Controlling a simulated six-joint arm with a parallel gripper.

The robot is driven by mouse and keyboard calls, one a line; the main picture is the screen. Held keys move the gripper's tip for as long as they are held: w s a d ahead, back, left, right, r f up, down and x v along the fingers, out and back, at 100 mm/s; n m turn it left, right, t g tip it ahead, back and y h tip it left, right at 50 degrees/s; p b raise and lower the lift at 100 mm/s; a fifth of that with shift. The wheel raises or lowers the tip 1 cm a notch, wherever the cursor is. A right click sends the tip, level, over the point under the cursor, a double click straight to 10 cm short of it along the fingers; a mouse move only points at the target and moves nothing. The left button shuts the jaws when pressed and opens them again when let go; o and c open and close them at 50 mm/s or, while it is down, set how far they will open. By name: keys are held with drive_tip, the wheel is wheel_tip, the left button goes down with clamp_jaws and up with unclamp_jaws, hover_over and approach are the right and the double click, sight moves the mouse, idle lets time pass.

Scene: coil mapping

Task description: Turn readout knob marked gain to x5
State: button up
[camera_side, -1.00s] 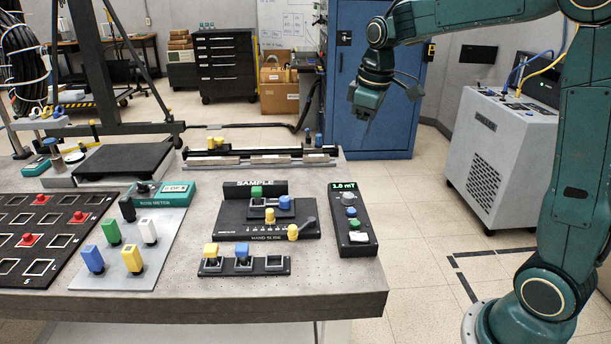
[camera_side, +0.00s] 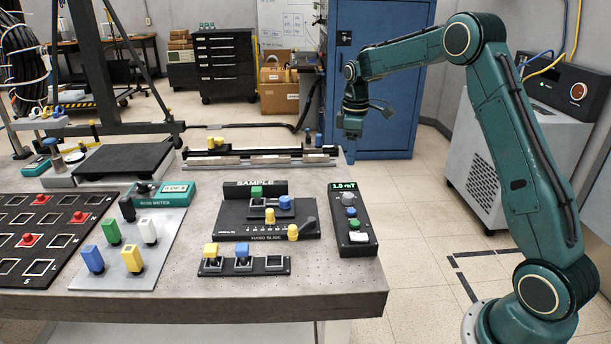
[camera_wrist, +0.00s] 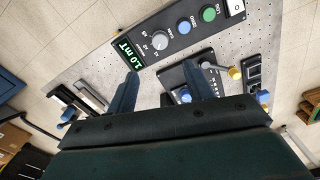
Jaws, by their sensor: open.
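The readout box (camera_side: 352,243) is a black slab at the right of the bench with a green display that reads 1.0 mT in the wrist view (camera_wrist: 130,58). Its grey gain knob (camera_side: 347,199) is nearest the display and also shows in the wrist view (camera_wrist: 160,42), with small marks around it. I cannot tell which mark it points to. My gripper (camera_side: 350,158) is in the air beyond the box's display end, apart from it. In the wrist view my gripper (camera_wrist: 161,68) has its two fingers spread and empty, with the knob beyond the tips.
On the box, a blue button (camera_wrist: 184,27) and a green button (camera_wrist: 208,14) line up beyond the knob. The black sample stage (camera_side: 265,218) stands left of the box, with a black socket strip (camera_side: 277,265) in front. A rail (camera_side: 260,157) lies along the back.

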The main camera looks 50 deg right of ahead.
sight(348, 195)
drive_tip(key=shift+f, duration=0.1)
wheel_tip(348, 195, down, 14)
drive_tip(key=shift+r, duration=0.2)
idle(0.5)
drive_tip(key=c, duration=1)
